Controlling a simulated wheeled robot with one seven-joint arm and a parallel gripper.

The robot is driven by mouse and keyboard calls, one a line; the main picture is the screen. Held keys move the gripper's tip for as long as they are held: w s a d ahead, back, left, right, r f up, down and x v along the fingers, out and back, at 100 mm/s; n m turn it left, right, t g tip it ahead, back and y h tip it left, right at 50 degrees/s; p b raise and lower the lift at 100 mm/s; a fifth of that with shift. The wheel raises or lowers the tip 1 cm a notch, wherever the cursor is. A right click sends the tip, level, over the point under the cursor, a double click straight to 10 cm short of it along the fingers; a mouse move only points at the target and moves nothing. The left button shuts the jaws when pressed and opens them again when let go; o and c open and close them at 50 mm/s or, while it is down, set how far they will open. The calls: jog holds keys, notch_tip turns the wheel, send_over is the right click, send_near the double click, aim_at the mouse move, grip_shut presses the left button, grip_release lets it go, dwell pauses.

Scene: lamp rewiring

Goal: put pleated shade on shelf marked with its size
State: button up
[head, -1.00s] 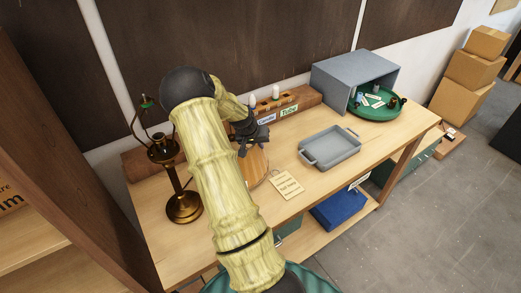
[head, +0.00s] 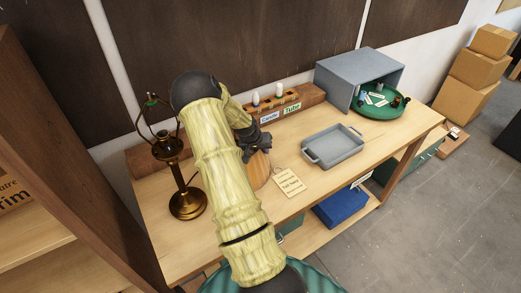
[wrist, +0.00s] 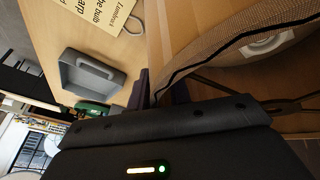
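A tan shade (head: 259,172) is on the workbench, right of the brass lamp (head: 187,203), partly hidden by my arm. In the wrist view the shade (wrist: 185,28) shows close up, with a dark-trimmed rim, woven brown cloth and a pale ring inside; I cannot make out pleats. My gripper (head: 256,150) is at the top of the shade. In the wrist view my gripper's two dark fingers (wrist: 163,92) stand apart at the rim, with the shade wall seemingly between them. Whether they touch it is unclear. A wooden shelf unit (head: 75,190) stands at the left, with lettering partly cut off.
On the bench (head: 225,235) are a paper tag (head: 289,183), a grey tray (head: 333,147), a rack with labels (head: 279,112), a grey open box (head: 345,84) and a green round tray (head: 375,114). A blue bin (head: 341,206) sits below. Cardboard boxes stand at the right.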

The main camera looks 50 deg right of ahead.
jog(key=shift+s+r, duration=0.1)
jog(key=shift+s, duration=0.1)
jog(key=shift+w+r, duration=0.1)
jog(key=shift+r, duration=0.1)
jog(key=shift+a+r, duration=0.25)
jog(key=b+v, duration=0.2)
jog(key=v, duration=0.9)
jog(key=shift+r, duration=0.1)
